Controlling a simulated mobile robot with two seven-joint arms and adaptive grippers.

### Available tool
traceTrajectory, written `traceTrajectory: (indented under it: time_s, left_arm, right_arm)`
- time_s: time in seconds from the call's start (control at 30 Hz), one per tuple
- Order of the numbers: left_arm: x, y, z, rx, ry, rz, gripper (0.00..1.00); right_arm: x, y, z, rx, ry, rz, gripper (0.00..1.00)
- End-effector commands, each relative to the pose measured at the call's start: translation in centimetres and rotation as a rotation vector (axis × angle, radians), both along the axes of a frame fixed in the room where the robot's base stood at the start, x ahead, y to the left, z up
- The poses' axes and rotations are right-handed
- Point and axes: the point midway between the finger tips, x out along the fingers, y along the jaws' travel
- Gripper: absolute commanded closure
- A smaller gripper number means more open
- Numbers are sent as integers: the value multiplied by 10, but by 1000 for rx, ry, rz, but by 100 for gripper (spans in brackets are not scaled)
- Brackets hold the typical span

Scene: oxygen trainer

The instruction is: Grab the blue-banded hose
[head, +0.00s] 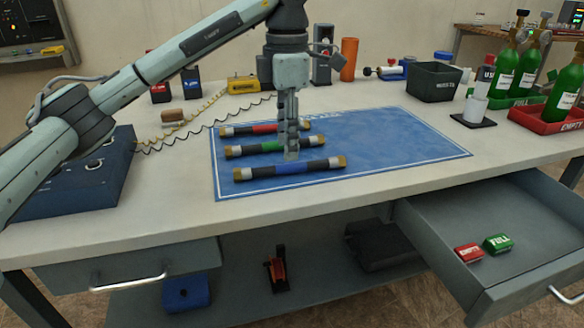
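The blue-banded hose (318,165) is a short black hose with brass-coloured ends and a blue band in its middle. It lies on the blue mat (400,148), nearest the front of three hoses. The green-banded hose (258,149) lies behind it, and the red-banded hose (250,129) lies farthest back. My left gripper (291,155) points straight down over the hoses, its fingertips just behind the blue band in the picture. It hides part of the green-banded and red-banded hoses. I cannot tell its height, its finger gap or whether it touches a hose. My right gripper is not in view.
Green bottles (504,72) stand in trays at the back right, near a dark grey bin (434,82). An orange cylinder (348,60) stands behind the mat. An open drawer (520,225) at the front right holds red and green tags. The mat's right half is clear.

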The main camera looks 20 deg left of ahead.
Motion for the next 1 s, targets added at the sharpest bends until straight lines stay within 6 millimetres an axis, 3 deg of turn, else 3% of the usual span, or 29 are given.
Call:
traceTrajectory:
  time_s: [0.27,0.57,0.9,1.0]
  left_arm:
    - [2,-4,-40,-2,3,-1,60]
    - [3,-5,-46,-3,-1,-1,60]
    - [3,-5,-46,-3,-1,-1,100]
    - [3,-5,-46,-3,-1,-1,100]
  right_arm:
    - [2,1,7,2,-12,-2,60]
    - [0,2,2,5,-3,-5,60]
    - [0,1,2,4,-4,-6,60]
    - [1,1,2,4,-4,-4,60]
